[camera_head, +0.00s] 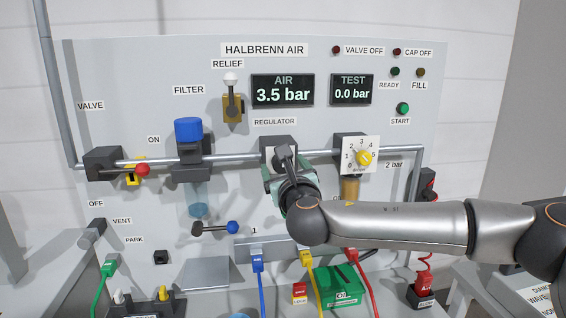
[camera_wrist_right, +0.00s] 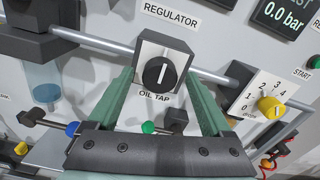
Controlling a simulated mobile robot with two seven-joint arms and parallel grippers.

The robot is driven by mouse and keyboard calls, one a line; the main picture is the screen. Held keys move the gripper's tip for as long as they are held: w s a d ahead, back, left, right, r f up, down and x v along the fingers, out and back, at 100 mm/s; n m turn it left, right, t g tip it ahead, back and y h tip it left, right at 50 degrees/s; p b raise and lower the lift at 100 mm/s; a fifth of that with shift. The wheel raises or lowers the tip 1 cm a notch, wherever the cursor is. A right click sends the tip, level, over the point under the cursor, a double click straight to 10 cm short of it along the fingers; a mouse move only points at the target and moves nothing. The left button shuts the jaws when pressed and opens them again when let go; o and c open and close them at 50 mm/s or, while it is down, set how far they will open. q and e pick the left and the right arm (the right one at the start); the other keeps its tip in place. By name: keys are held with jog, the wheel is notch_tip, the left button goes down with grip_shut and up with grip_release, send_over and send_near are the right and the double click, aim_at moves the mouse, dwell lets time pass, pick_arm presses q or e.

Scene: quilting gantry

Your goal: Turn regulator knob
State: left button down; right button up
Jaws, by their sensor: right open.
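The regulator block (camera_head: 271,147) sits on the pipe under the REGULATOR label; the gripper hides its knob in the head view. In the right wrist view the round black regulator knob (camera_wrist_right: 159,74) shows face-on, its white mark about upright. My right gripper (camera_wrist_right: 161,80) is open, with one green finger on each side of the knob. Whether the fingers touch it cannot be told. The right gripper (camera_head: 284,172) also shows in the head view, reaching the block from below. The AIR display (camera_head: 283,91) reads 3.5 bar. My left gripper is not in view.
Right of the regulator is a white dial plate with a yellow knob (camera_head: 365,157). Left are the blue-capped filter (camera_head: 188,130) and red-balled valve lever (camera_head: 142,170). A blue-balled lever (camera_head: 232,227) sits below left. The TEST display (camera_head: 353,90) reads 0.0 bar. Coloured hoses hang below.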

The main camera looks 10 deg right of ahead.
jog(key=shift+w, duration=0.55)
jog(key=shift+c, duration=0.2)
grip_shut()
jog(key=shift+m, duration=0.3)
